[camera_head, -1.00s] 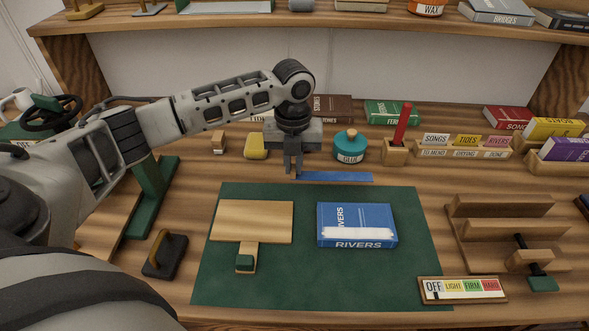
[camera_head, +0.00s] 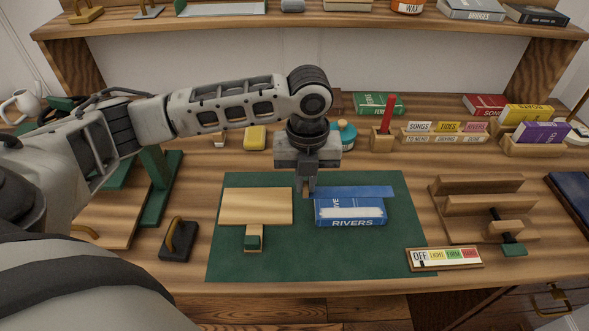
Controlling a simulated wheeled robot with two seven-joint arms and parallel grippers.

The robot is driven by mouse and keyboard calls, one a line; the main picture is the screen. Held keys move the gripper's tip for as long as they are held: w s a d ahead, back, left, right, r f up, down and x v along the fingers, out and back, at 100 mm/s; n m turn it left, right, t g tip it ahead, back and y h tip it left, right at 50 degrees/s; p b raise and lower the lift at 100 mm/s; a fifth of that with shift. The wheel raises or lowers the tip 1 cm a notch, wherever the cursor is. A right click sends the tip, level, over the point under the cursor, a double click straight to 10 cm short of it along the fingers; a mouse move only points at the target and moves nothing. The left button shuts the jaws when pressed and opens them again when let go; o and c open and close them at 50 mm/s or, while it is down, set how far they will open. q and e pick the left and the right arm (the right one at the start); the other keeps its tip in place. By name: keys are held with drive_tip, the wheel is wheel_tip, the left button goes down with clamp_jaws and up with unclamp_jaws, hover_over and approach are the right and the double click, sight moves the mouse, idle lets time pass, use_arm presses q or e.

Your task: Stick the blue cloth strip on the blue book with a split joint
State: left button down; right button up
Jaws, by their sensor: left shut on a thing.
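The blue cloth strip (camera_head: 358,192) is held by its left end in my left gripper (camera_head: 307,190), which is shut on it. The strip reaches to the right across the far part of the blue book (camera_head: 351,222), labelled RIVERS, and hides that part. I cannot tell whether the strip touches the book or hangs just above it. The book lies on the green mat (camera_head: 300,262), with a pale band along its near side. My right gripper is not in view.
A wooden board (camera_head: 257,206) lies left of the book. The glue pot (camera_head: 346,133) is partly hidden behind my left gripper. The front mat is clear.

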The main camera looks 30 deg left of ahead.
use_arm(q)
drive_tip(key=f+b, duration=0.3)
drive_tip(key=b, duration=0.1)
drive_tip(key=shift+w+f, duration=0.25)
drive_tip(key=shift+f, duration=0.15)
drive_tip(key=shift+f+b, duration=0.4)
drive_tip(key=shift+b, duration=0.3)
drive_tip(key=shift+f, duration=0.45)
drive_tip(key=shift+f+b, duration=0.3)
drive_tip(key=shift+f, duration=0.4)
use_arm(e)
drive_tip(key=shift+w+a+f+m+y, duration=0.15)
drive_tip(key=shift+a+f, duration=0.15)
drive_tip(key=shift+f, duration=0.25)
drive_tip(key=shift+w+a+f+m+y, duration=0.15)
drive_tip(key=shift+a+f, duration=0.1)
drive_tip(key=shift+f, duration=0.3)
use_arm(q)
drive_tip(key=shift+f, duration=0.25)
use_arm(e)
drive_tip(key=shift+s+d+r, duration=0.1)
use_arm(q)
drive_tip(key=c, duration=1.4)
unclamp_jaws()
drive_tip(key=shift+c, duration=0.2)
